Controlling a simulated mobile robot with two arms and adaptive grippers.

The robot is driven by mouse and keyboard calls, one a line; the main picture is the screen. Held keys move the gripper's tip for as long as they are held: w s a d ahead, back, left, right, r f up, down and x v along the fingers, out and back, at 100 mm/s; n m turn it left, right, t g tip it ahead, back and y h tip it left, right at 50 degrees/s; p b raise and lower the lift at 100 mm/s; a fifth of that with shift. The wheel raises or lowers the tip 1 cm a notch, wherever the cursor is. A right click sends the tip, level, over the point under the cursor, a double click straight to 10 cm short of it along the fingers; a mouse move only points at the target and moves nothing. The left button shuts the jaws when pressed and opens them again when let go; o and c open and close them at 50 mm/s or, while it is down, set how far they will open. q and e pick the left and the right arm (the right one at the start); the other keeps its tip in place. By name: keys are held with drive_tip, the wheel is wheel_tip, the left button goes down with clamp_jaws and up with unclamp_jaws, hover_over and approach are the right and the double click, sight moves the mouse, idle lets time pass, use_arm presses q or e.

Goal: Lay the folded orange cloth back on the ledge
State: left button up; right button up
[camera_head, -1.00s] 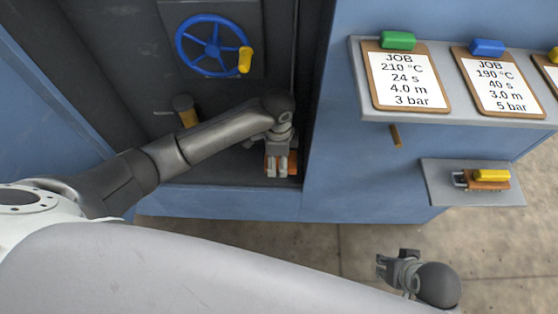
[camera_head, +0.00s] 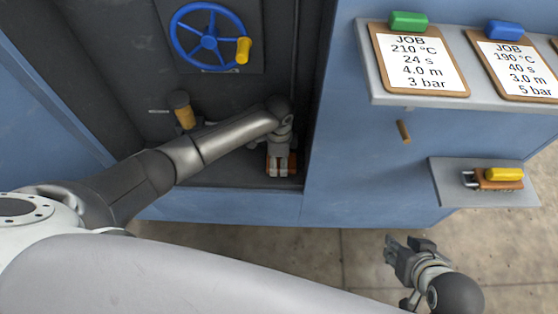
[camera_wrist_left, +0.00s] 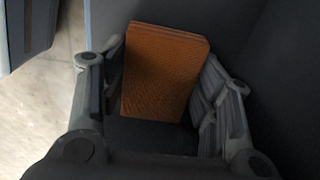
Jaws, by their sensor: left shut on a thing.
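The folded orange cloth (camera_wrist_left: 165,75) is a thick, flat block between the fingers of my left gripper (camera_wrist_left: 160,95) in the left wrist view. In the head view my left gripper (camera_head: 279,168) is low in the dark recess, near its right wall, shut on the cloth, whose orange edges (camera_head: 292,163) show beside the fingers. The dark ledge (camera_head: 220,176) forms the recess floor under the cloth. I cannot tell whether the cloth touches it. My right gripper (camera_head: 400,250) is over the floor at lower right, apart from the cloth; its finger opening is unclear.
A blue handwheel (camera_head: 208,38) with a yellow knob is on the recess back wall. A lever with a tan band (camera_head: 184,116) stands left of my forearm. Clipboards lie on the upper right shelf (camera_head: 390,92). A small shelf (camera_head: 455,196) holds an orange-and-yellow object (camera_head: 497,178).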

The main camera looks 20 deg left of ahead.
use_arm(q)
drive_tip(key=shift+f, duration=0.1)
use_arm(e)
drive_tip(key=shift+w+r, duration=0.1)
drive_tip(key=shift+w, duration=0.15)
use_arm(q)
drive_tip(key=shift+f, duration=0.15)
drive_tip(key=o, duration=1)
